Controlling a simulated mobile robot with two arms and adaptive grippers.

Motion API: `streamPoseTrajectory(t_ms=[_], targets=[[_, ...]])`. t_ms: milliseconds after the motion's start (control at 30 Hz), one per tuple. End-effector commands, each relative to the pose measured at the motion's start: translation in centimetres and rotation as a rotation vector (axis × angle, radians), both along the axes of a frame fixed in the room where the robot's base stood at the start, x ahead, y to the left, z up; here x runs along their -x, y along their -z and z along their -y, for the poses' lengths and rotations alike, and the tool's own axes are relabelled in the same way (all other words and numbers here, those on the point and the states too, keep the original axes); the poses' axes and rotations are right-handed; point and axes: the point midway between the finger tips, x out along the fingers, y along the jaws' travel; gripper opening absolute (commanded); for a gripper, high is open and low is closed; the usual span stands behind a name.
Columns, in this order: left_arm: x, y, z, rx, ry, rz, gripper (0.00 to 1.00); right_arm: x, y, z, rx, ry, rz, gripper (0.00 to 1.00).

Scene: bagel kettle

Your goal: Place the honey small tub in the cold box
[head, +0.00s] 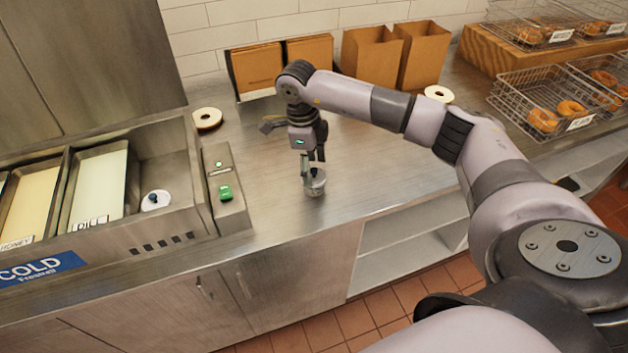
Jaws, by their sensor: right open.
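A small greyish tub (315,188) stands on the steel counter, just right of the control panel. Its label is not readable. My right gripper (312,168) points down at the tub's top, fingers open around or just above its rim; exact contact is too small to tell. The cold box (150,242) is at the left, with a blue COLD sign. Inside are a yellowish pan (30,200) labelled HONEY, a pale green pan (100,185) labelled DILL, and a bay at the right holding a small white round item (155,200) with a dark knob. My left gripper is out of view.
A control panel (224,190) with green lights stands between cold box and tub. Bagels on white rounds (207,119) and a dark utensil (270,123) lie behind. Paper bags (370,55) line the wall. Wire baskets of bagels (545,105) stand at the right.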

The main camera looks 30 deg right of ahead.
Motion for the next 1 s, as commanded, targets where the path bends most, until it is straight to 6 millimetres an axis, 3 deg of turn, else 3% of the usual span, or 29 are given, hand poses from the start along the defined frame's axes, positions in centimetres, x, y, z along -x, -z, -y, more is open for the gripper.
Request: streamPoseTrajectory(t_ms=[200, 333, 633, 1000], targets=[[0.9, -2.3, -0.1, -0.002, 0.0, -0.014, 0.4, 0.8, 2.7, 0.6, 0.0, 0.0, -0.007, 0.62], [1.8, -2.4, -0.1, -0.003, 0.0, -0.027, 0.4, 0.8, 4.3, 0.6, 0.0, 0.0, -0.004, 0.62], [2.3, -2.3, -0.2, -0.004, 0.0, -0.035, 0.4, 0.8, 4.9, 0.7, -0.001, -0.001, -0.001, 0.62], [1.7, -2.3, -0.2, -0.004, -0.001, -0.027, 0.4, 0.8, 4.9, 0.7, 0.0, -0.001, -0.001, 0.37]])
